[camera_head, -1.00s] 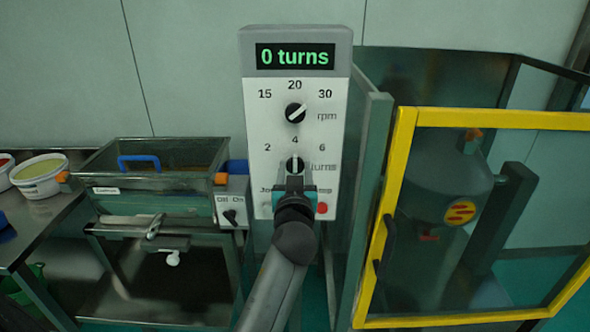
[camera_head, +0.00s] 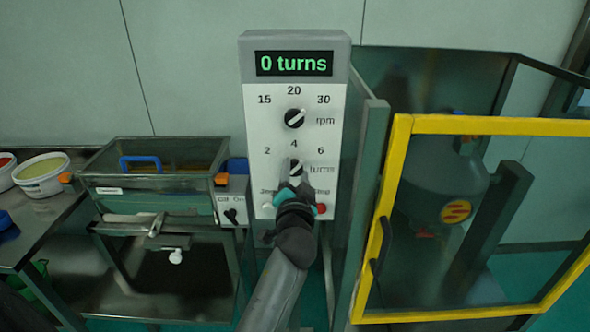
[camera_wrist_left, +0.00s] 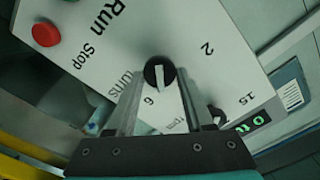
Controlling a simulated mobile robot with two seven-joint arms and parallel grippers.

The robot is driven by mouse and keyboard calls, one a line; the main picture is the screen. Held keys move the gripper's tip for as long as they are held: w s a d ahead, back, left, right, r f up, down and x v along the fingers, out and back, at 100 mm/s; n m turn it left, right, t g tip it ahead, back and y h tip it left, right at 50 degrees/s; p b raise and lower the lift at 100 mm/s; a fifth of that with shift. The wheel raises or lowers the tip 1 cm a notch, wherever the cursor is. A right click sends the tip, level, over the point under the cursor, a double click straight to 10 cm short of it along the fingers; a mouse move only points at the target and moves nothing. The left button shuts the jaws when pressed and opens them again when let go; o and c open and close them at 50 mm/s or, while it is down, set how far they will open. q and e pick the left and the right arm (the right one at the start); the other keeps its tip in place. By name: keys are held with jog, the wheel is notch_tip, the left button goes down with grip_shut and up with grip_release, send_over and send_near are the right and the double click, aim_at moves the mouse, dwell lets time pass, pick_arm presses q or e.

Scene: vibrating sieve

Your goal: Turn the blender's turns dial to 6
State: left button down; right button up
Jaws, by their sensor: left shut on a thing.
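The turns dial (camera_head: 296,167) is a black knob with a white mark, low on the white front of the control box (camera_head: 265,135). Labels 2, 4 and 6 surround it, and the display (camera_head: 294,63) reads "0 turns". My left gripper (camera_head: 296,180) is at this dial, tilted, its fingers shut on the knob and covering its lower part. In the left wrist view the dial (camera_wrist_left: 158,73) sits between the two fingertips (camera_wrist_left: 160,92). Its white mark is turned off the 4 position, toward the side of the 6. My right gripper is not in view.
The rpm dial (camera_head: 294,118) sits just above. The red Stop button (camera_head: 320,208) is close below right of my gripper; Run is partly hidden. A yellow-framed guard door (camera_head: 398,165) stands to the right, and a sieve box (camera_head: 155,185) to the left.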

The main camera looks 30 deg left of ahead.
pick_arm(q)
jog(key=shift+r+m, duration=0.1)
jog(key=shift+m, duration=0.7)
jog(key=shift+c, duration=1.5)
grip_release()
